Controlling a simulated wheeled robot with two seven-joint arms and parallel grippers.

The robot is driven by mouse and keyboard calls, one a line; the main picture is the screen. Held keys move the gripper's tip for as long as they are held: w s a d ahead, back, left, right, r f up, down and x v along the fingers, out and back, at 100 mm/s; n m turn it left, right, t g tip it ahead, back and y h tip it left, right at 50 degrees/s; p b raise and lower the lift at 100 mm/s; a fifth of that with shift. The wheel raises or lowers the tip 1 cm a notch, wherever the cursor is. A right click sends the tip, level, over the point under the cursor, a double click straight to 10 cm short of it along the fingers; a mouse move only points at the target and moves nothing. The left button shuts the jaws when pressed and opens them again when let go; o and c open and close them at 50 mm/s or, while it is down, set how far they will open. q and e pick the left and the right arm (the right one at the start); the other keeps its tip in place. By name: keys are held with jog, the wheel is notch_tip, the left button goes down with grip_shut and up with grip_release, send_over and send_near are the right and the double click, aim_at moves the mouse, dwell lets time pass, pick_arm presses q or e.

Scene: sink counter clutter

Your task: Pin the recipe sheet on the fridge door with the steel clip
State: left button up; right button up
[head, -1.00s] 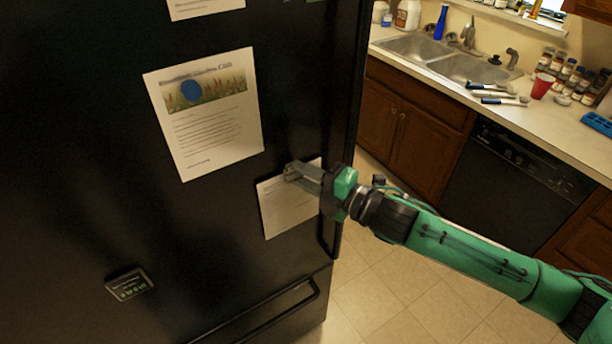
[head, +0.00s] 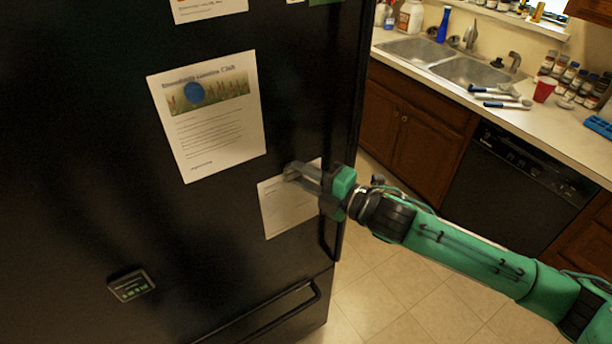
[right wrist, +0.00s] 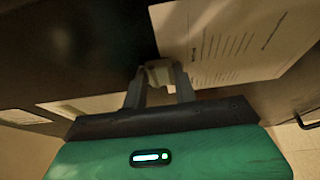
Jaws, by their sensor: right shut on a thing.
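The recipe sheet (head: 286,212) is a small white page flat against the black fridge door (head: 70,180), near the door's right edge. It also shows in the right wrist view (right wrist: 235,35). My right gripper (head: 296,174) is at the sheet's top edge. It is shut on the steel clip (right wrist: 160,73), a small grey piece between the fingertips at the sheet's edge. I cannot tell whether the clip touches the door. My left gripper is not in view.
A larger flyer with a blue round magnet (head: 194,92) hangs up and left of the sheet. A small dark timer (head: 131,286) is on the door lower left. A drawer handle (head: 270,315) juts out below. Sink and counter (head: 540,120) stand at the right.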

jog(key=o, duration=1)
jog(key=shift+o, duration=0.2)
jog(key=s+d+p, duration=0.1)
jog(key=s+d, duration=0.4)
jog(key=s, duration=0.2)
jog(key=shift+d, duration=0.15)
dwell(0.4)
jog(key=shift+s, duration=0.15)
dwell(0.4)
